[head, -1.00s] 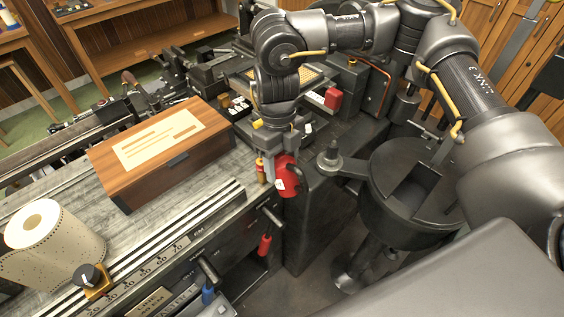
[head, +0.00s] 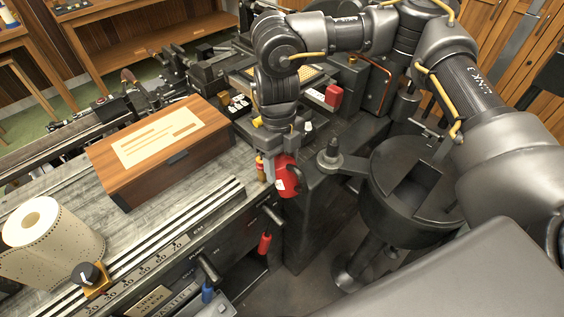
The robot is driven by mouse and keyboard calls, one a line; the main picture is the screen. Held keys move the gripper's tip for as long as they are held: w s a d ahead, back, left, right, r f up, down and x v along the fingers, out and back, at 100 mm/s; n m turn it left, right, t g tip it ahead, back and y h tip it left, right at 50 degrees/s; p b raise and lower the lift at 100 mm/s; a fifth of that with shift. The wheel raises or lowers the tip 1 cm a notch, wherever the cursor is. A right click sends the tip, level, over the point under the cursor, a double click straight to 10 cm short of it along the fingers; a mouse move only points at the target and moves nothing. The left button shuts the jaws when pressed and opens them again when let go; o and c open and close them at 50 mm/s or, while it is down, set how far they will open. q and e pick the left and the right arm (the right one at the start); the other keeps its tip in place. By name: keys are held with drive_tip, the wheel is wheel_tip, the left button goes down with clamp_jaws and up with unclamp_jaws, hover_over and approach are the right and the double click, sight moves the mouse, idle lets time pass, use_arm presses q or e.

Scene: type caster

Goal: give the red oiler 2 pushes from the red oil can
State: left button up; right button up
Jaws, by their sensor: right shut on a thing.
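The red oil can (head: 287,178) is a rounded red can with a small white label, at the near edge of the machine bed in the head view. My right gripper (head: 273,160) comes down from above and is shut on the oil can; its fingers are partly hidden. A small red and yellow fitting (head: 261,168) stands just left of the can and looks like the red oiler. I cannot tell whether the can's spout touches it. My left gripper is not in view.
A wooden box (head: 160,155) with a paper label sits on the bed. A punched paper roll (head: 45,240) stands at the left. A red-handled lever (head: 265,243) and a blue one (head: 207,291) hang at the front. A dark round pot (head: 415,185) stands at the right.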

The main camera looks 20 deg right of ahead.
drive_tip(key=shift+f+b, duration=0.35)
drive_tip(key=shift+f, duration=0.2)
drive_tip(key=shift+r, duration=0.1)
drive_tip(key=shift+s+p+v, duration=0.25)
drive_tip(key=shift+p+v, duration=0.75)
drive_tip(key=shift+r, duration=0.15)
drive_tip(key=p+v, duration=0.2)
drive_tip(key=s+p+v, duration=0.1)
drive_tip(key=p+v, duration=0.1)
drive_tip(key=shift+a+r, duration=0.1)
drive_tip(key=shift+r, duration=0.45)
drive_tip(key=shift+f, duration=0.1)
drive_tip(key=shift+w, duration=0.1)
